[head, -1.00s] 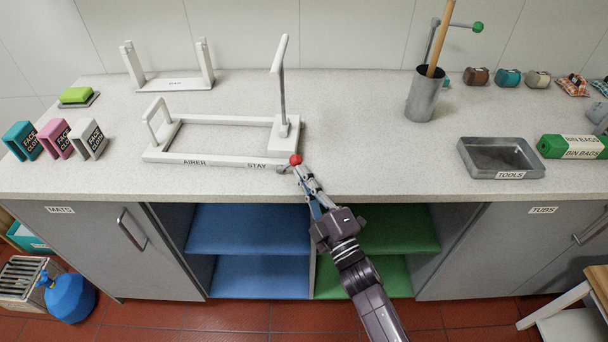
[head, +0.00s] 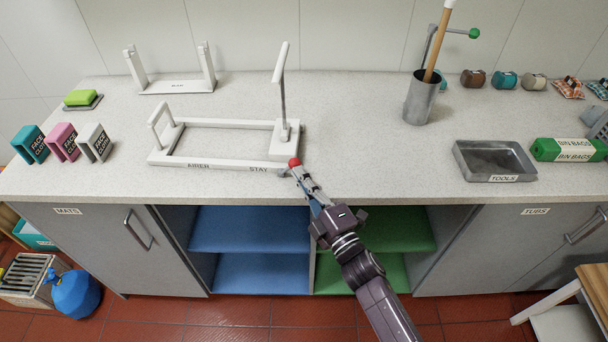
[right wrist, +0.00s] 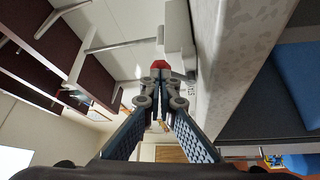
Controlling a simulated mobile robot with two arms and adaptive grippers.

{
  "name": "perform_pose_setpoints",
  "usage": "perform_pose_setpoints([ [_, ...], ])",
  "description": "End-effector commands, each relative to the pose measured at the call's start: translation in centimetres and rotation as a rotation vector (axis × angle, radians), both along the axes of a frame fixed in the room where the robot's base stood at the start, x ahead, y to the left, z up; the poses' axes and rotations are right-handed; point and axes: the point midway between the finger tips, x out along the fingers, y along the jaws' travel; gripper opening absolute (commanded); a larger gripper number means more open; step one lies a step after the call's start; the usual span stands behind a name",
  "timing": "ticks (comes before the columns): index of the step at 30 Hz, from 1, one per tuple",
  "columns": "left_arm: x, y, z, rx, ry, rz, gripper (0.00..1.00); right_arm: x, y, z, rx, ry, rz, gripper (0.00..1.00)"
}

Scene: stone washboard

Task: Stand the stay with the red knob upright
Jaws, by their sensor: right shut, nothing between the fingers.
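A white airer frame (head: 220,165), labelled AIRER and STAY, lies on the counter, with a white-topped grey post (head: 282,95) rising at its right end. The red knob (head: 295,162) is low at the frame's front right corner, near the STAY label. Most of its stay is hidden or too small to make out. My right gripper (head: 303,177) is shut and empty, its fingertips right at the knob. In the right wrist view the red knob (right wrist: 160,66) shows just beyond the closed fingertips (right wrist: 160,80); whether they touch is unclear. My left gripper is out of view.
A grey pot (head: 420,98) holds a wooden handle, with a green-knobbed rod (head: 474,33) beside it. A grey TOOLS tray (head: 495,160) and green bin bags (head: 568,150) are right. Face cloth boxes (head: 62,142) stand left. The counter between frame and tray is clear.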

Motion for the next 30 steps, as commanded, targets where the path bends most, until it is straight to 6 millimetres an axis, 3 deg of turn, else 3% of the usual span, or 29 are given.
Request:
perform_pose_setpoints([
  [3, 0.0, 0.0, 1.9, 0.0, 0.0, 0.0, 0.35, 0.0, 0.3, 1.2, -0.071, 0.003, 0.001, 0.0],
  [9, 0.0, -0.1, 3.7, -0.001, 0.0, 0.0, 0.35, 0.1, 1.1, 1.7, -0.171, 0.013, 0.0, 0.0],
  [22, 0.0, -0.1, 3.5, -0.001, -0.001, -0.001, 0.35, 0.2, 2.8, 2.5, -0.169, 0.012, 0.001, 0.0],
  [30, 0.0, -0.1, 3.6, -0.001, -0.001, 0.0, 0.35, 0.2, 2.7, 2.5, -0.17, 0.013, 0.0, 0.0],
])
